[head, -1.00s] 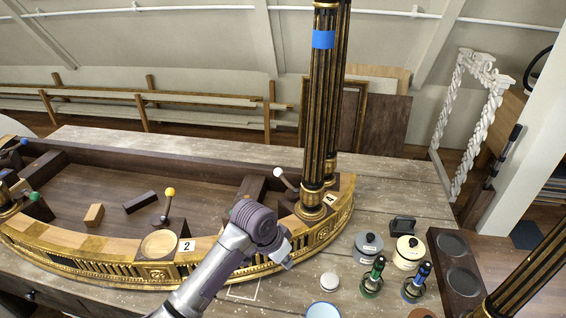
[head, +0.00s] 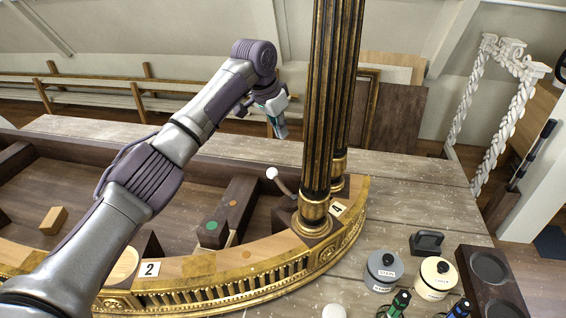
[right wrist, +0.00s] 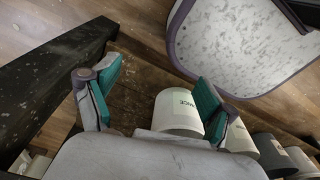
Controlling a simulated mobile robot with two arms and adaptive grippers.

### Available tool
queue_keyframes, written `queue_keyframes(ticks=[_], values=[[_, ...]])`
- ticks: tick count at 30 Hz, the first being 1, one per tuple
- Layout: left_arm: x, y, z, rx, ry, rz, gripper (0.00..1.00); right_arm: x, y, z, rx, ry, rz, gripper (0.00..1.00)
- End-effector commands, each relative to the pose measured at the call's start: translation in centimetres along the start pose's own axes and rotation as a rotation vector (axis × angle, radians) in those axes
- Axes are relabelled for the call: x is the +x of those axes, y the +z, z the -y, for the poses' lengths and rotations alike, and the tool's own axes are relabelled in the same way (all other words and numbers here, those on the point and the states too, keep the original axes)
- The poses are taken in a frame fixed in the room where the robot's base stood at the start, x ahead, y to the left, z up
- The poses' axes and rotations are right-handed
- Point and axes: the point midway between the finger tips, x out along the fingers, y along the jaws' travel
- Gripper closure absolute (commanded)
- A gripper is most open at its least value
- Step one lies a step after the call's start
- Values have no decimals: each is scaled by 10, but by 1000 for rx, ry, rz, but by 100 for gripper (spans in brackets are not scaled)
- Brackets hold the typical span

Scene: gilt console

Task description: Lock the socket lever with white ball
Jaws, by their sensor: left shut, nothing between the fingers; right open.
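The lever with the white ball (head: 271,173) stands beside the foot of the fluted black-and-gold columns (head: 318,130), near the label 4 (head: 337,209). Its dark shaft tilts toward the column base. My left gripper (head: 279,122) is shut and empty. In the picture it is above the white ball, clear of it, with its teal fingertips pointing down. My right gripper (right wrist: 158,95) is open in the right wrist view, and a white canister (right wrist: 178,112) shows near its right finger. I cannot tell whether they touch. The right gripper is not in the head view.
The curved gilt console rim (head: 260,276) runs along the front. A bar with green and orange dots (head: 225,215) lies left of the lever. A grey pot (head: 383,270) and cream pot (head: 434,278) stand right. A wooden block (head: 53,220) lies left.

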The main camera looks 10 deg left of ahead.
Motion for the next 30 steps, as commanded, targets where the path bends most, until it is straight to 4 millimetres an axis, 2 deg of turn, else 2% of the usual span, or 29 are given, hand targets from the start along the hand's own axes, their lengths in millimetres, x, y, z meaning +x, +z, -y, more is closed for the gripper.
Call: queue_keyframes(ticks=[4,9,12,17,23,30], values=[[-2,-1,1,0,-1,-2,100,0,6,1,0,-2,7,16],[-2,-1,0,0,-1,-1,100,-3,39,7,1,-8,55,16],[1,-1,0,0,0,-1,100,-5,49,8,1,-10,70,16],[16,-1,0,-1,1,2,100,-11,39,6,1,-8,58,16],[53,-1,-1,-1,1,2,100,-23,10,2,1,-3,15,16],[87,-1,-1,-1,2,1,100,-30,16,2,1,-3,24,16]])
